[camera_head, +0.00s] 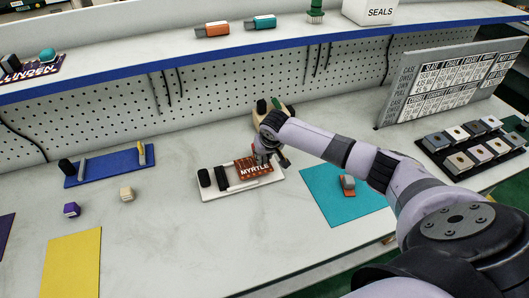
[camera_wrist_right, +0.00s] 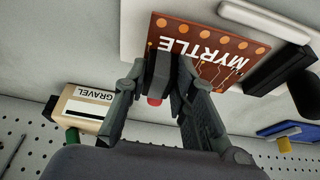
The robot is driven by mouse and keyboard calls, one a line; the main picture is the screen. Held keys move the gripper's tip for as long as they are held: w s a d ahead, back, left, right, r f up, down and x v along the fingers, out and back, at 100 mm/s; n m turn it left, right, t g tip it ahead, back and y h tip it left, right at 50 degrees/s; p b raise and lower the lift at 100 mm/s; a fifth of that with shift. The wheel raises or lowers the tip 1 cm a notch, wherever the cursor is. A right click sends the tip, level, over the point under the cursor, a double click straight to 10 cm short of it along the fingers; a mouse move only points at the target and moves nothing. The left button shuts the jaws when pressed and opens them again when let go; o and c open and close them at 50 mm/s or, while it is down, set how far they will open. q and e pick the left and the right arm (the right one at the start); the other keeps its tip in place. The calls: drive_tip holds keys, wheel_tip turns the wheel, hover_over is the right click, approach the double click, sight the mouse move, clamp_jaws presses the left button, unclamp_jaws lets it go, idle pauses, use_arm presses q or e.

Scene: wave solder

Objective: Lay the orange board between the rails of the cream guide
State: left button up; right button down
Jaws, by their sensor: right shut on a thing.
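The orange board (camera_head: 254,168), lettered MYRTLE, is over the right part of the cream guide (camera_head: 208,191). It also shows in the right wrist view (camera_wrist_right: 220,47), with its lettering and a row of light dots. A pale rail and a black part of the guide (camera_wrist_right: 265,21) lie beside the board there. My right gripper (camera_head: 266,158) is shut on the board, with its fingers (camera_wrist_right: 161,72) around a dark upright part at the board's edge. Whether the board rests on the guide or hovers just above it, I cannot tell. My left gripper is not in view.
A cream block lettered GRAVEL (camera_wrist_right: 88,108) stands behind the guide. A blue fixture (camera_head: 108,169) and two small blocks are at left. A teal mat (camera_head: 325,205) with an orange piece lies at right. Bare bench is in front of the guide.

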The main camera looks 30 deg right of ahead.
drive_tip(key=shift+f, duration=0.25)
drive_tip(key=shift+f, duration=0.5)
idle(0.6)
drive_tip(key=c, duration=1.2)
unclamp_jaws()
drive_tip(key=shift+c, duration=0.2)
drive_tip(key=v, duration=1.2)
drive_tip(key=shift+s, duration=0.15)
drive_tip(key=shift+f, duration=0.1)
